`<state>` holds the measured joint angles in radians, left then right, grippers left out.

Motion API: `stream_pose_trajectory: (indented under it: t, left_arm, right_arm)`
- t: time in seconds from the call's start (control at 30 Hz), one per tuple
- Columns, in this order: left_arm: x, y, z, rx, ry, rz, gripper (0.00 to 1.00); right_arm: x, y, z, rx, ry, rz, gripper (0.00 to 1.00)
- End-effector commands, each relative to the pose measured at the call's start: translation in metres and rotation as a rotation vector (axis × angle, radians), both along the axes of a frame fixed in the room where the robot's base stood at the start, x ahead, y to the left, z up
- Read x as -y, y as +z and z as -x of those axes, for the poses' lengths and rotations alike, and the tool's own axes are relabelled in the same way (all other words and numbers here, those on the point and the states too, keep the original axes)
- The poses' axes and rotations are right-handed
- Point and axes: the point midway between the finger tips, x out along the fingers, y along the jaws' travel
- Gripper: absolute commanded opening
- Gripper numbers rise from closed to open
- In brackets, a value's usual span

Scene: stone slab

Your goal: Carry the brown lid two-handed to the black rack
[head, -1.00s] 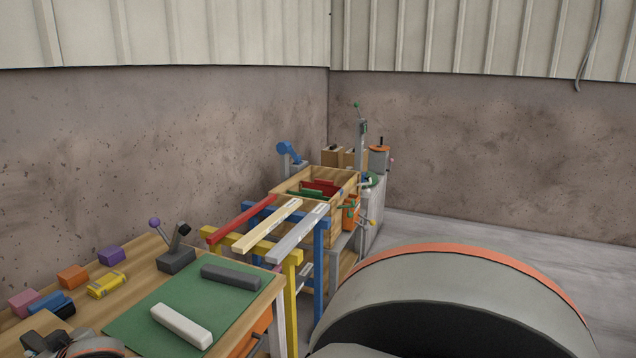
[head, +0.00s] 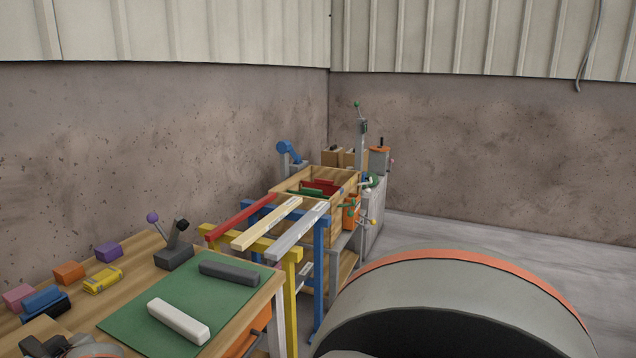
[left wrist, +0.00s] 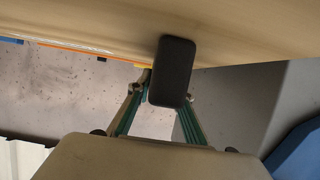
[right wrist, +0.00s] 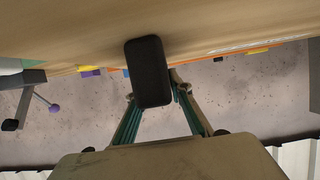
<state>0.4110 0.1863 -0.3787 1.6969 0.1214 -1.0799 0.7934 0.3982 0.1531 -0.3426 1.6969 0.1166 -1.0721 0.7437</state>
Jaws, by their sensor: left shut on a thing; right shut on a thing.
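A tan-brown flat surface, which I take for the lid, fills the upper part of the left wrist view (left wrist: 90,18) and the right wrist view (right wrist: 80,25). A dark rounded grip stands at its edge in the left wrist view (left wrist: 172,75) and in the right wrist view (right wrist: 148,75). My left gripper (left wrist: 168,98) is shut on the dark grip, its fingers partly hidden behind it. My right gripper (right wrist: 152,98) is likewise shut on its grip. In the head view I cannot make out the lid or the black rack.
A wooden bench (head: 135,255) at the left holds a green mat (head: 185,300), a white bar (head: 178,322), a dark bar (head: 229,273), a lever device (head: 174,256) and several coloured blocks. Coloured trestles (head: 292,270) and a wooden crate (head: 350,182) stand beyond.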

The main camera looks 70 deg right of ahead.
Motion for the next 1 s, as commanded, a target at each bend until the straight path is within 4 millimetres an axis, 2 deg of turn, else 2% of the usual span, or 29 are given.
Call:
stream_pose_trajectory:
  t: [0.37, 0.4, 0.43, 0.7, 0.73, 0.77, 0.8, 1.0]
  left_arm:
    - [-0.002, -0.016, -0.001, 0.001, 0.004, -0.002, 0.00]
    - [-0.002, -0.014, -0.001, 0.001, 0.004, -0.002, 0.31]
    - [-0.002, -0.013, -0.001, 0.001, 0.004, -0.002, 0.39]
    - [-0.001, -0.015, 0.000, -0.002, 0.002, -0.001, 0.40]
    - [-0.001, -0.019, 0.001, -0.009, 0.001, -0.002, 0.40]
    - [-0.001, -0.019, 0.001, -0.009, 0.001, -0.002, 0.40]
    - [-0.001, -0.019, 0.001, -0.009, 0.001, -0.002, 0.40]
    - [0.000, -0.018, 0.001, -0.007, 0.001, 0.000, 0.40]
  right_arm:
    - [0.002, -0.017, -0.001, 0.000, -0.004, 0.002, 0.00]
    - [0.002, -0.014, -0.001, 0.001, -0.004, 0.002, 0.00]
    - [0.002, -0.013, -0.001, 0.002, -0.004, 0.002, 0.00]
    - [0.001, -0.012, -0.001, 0.004, -0.002, -0.001, 0.00]
    - [0.001, -0.016, 0.000, -0.003, -0.002, 0.001, 0.28]
    - [0.001, -0.016, 0.000, -0.003, -0.002, 0.001, 0.36]
    - [0.001, -0.016, 0.000, -0.003, -0.002, 0.001, 0.40]
    - [0.001, -0.017, 0.000, -0.004, -0.001, 0.000, 0.40]
